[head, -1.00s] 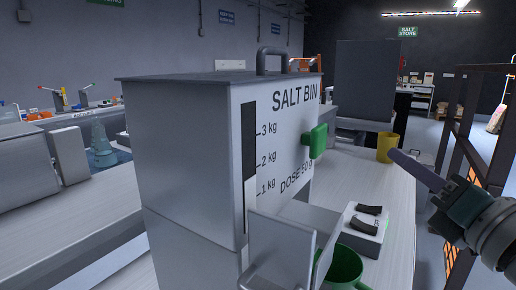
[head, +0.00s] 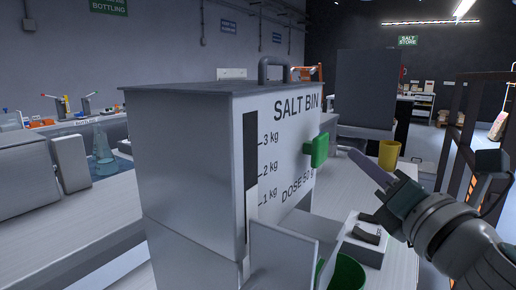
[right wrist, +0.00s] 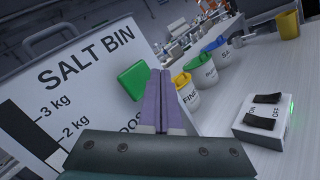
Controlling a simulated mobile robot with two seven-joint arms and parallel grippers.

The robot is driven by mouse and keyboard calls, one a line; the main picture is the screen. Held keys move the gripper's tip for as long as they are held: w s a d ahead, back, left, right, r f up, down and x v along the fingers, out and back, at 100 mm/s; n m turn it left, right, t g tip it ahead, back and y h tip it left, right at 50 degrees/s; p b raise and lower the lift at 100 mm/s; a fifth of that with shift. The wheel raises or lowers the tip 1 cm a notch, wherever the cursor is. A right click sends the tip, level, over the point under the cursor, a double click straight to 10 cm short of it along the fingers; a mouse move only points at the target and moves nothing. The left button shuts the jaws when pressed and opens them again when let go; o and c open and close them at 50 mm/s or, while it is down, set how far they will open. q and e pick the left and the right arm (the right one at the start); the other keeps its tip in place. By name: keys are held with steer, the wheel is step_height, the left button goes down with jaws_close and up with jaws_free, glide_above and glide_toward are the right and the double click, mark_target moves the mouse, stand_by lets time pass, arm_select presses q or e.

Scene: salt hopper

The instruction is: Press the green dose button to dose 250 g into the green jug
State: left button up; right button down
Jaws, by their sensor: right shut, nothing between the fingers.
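The grey salt bin (head: 185,160) stands on the bench, with "DOSE 50 g" and a kg scale on its front panel. The green dose button (head: 320,150) sticks out from that panel; it also shows in the right wrist view (right wrist: 134,80). My right gripper (head: 346,152) is shut and empty, its tips pointing at the button from the right; in the head view a small gap seems to show. In the right wrist view the fingers (right wrist: 160,85) lie just right of the button. The green jug (head: 347,275) stands below the spout, its lower part cut off. My left gripper is not in view.
A white switch box (head: 364,240) with dark rockers, marked ON and OFF in the wrist view, stands beside the jug. A yellow cup (head: 389,154) stands farther back. Labelled pots (right wrist: 184,86) stand behind the button in the wrist view.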

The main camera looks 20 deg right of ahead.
mark_target(325, 151)
steer(key=shift+w+a, duration=0.75)
steer(key=shift+w, duration=0.15)
steer(key=shift+w+a, duration=0.1)
stand_by(1.4)
steer(key=shift+w+a+b, duration=0.2)
steer(key=shift+b, duration=0.1)
steer(key=shift+w+a, duration=0.6)
steer(key=shift+w, duration=0.1)
stand_by(1.1)
steer(key=shift+s+d, duration=0.1)
steer(key=shift+s, duration=0.05)
steer(key=shift+s+d, duration=0.75)
steer(key=shift+s, duration=0.1)
steer(key=s+d, duration=0.3)
steer(key=s, duration=0.1)
steer(key=shift+d, duration=0.15)
stand_by(0.4)
